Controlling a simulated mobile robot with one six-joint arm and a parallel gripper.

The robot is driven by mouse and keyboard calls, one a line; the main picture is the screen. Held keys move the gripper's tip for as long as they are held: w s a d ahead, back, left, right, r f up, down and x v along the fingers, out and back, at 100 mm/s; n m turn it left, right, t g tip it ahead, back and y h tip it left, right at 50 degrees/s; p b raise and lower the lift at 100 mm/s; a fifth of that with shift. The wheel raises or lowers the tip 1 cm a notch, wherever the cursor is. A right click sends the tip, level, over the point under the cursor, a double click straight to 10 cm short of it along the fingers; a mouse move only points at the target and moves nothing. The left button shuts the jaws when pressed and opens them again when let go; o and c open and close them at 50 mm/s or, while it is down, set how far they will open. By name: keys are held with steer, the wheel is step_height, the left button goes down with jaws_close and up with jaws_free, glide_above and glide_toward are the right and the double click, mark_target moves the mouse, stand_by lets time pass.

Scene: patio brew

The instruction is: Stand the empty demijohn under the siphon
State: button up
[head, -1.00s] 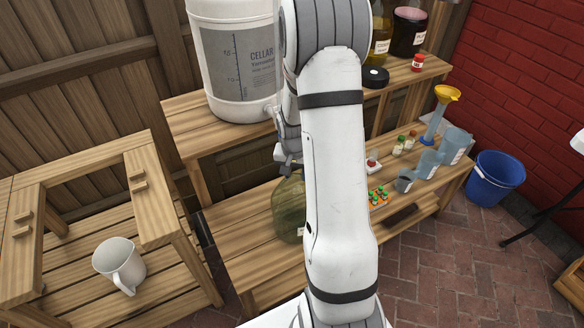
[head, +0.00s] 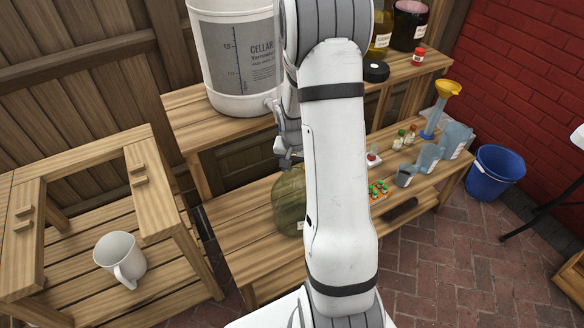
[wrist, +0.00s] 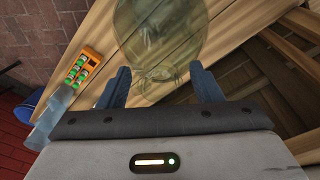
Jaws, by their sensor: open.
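A greenish glass demijohn (head: 288,203) stands on the lower bench shelf, partly hidden behind my arm. In the wrist view the demijohn (wrist: 160,40) shows ahead of my gripper (wrist: 160,90), near the space between its two spread fingers. My gripper is open. In the head view my gripper (head: 288,160) is at the demijohn's top, mostly hidden by my arm; whether it touches the glass I cannot tell. A large white fermenter (head: 234,60) with a printed scale stands on the upper shelf above. No siphon is clearly visible.
A white jug (head: 120,258) stands on the slatted wooden frame at left. An orange tray of small items (head: 378,190), small bottles, measuring jugs (head: 428,158) and a yellow funnel (head: 448,90) stand to the right on the lower shelf. A blue bucket (head: 495,174) is on the floor.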

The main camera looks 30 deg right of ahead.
step_height(320, 180, up, 12)
steer(key=a, duration=0.1)
steer(key=s+a+r+n, duration=0.2)
steer(key=s+a+r, duration=0.1)
steer(key=s, duration=0.3)
steer(key=s+a+r+n+t, duration=0.1)
steer(key=s+a+r+n, duration=0.2)
steer(key=s+a, duration=0.3)
steer(key=s+a+r+n, duration=0.2)
steer(key=s+a+r, duration=0.2)
steer(key=s+a, duration=0.1)
steer(key=shift+s+a+r+n+t+y+p, duration=0.15)
steer(key=shift+s+r+n+t+y+p, duration=0.2)
steer(key=shift+s, duration=0.55)
